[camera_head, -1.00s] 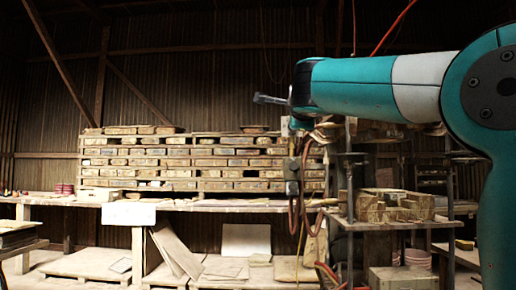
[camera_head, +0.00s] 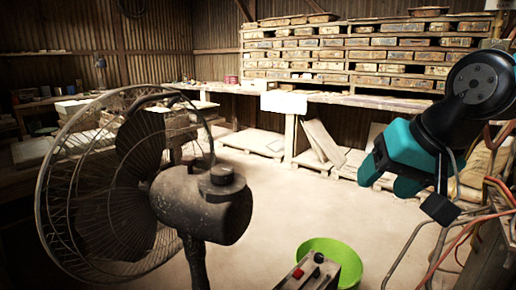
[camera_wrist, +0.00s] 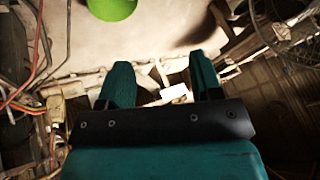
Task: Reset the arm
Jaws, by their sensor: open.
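My gripper (camera_head: 388,180) is at the right of the head view, below the dark wrist joint of my arm. Its teal body and fingers point down and to the left over the floor. In the wrist view my gripper (camera_wrist: 162,75) shows two teal fingers spread well apart. Nothing is held between them. A small pale thing (camera_wrist: 175,93) shows in the gap, seemingly in the background; I cannot tell what it is.
A large caged fan (camera_head: 120,180) stands close at the left. A green bowl (camera_head: 330,262) is low in front, beside a box with red and black knobs (camera_head: 322,272). Cables (camera_head: 490,205) hang at the right. Stacked tiles (camera_head: 340,55) line the back bench. Floor between is clear.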

